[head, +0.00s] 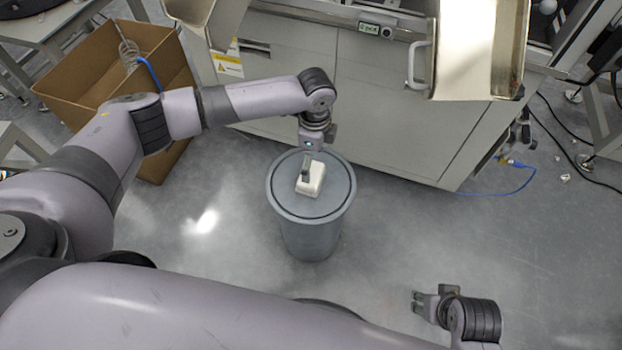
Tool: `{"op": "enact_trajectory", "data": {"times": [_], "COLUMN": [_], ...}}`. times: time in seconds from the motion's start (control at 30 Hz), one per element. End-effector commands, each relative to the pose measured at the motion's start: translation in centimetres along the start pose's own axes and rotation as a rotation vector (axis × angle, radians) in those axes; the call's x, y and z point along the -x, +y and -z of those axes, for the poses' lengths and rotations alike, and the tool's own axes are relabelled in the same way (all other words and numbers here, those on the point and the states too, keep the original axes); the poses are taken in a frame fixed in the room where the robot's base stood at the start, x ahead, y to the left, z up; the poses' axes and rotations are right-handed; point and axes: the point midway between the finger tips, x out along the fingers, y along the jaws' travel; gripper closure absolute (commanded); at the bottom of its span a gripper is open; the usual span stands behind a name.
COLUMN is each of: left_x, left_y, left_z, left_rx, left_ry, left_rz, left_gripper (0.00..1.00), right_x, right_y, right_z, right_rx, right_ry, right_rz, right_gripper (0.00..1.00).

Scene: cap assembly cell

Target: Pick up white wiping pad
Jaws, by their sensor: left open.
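The white wiping pad (314,187) lies on the round grey lid of a bin (308,236), in the middle of the head view. My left gripper (306,174) points down at the pad from its far side. Its fingers are open and overlap the pad's upper end in the picture. I cannot tell whether they touch it. My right gripper (417,301) is low at the right, above the floor and well away from the bin. Its fingers point left and look empty; their opening is too small to judge.
A grey cabinet (385,110) with a handle stands behind the bin. An open cardboard box (92,78) is at the upper left. A blue cable (500,190) and black cables lie on the floor at the right. The floor around the bin is clear.

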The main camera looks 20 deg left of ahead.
Motion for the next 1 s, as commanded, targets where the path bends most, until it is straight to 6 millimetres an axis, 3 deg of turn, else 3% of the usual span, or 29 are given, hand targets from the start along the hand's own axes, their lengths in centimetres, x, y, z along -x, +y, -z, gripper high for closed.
{"op": "enact_trajectory", "data": {"times": [0.27,0.6,0.93,1.0], "left_x": [-2.1,-6.3,-6.7,-6.7], "left_y": [0.1,0.8,0.8,0.8], "left_z": [-0.1,-0.6,-0.6,-0.6], "left_rx": [0.0,0.001,0.0,0.0], "left_ry": [-0.001,-0.001,-0.001,-0.001], "left_rz": [-0.001,0.0,0.0,0.0], "left_gripper": [0.03,0.03,0.03,0.08], "right_x": [1.9,6.6,7.3,7.3], "right_y": [0.1,0.2,0.3,0.3], "right_z": [0.3,0.4,0.3,0.3], "right_rx": [-0.001,-0.004,-0.004,-0.004], "right_ry": [0.01,0.035,0.035,0.035], "right_rz": [-0.002,-0.006,-0.007,-0.007], "right_gripper": [0.6,0.6,0.6,0.6]}}
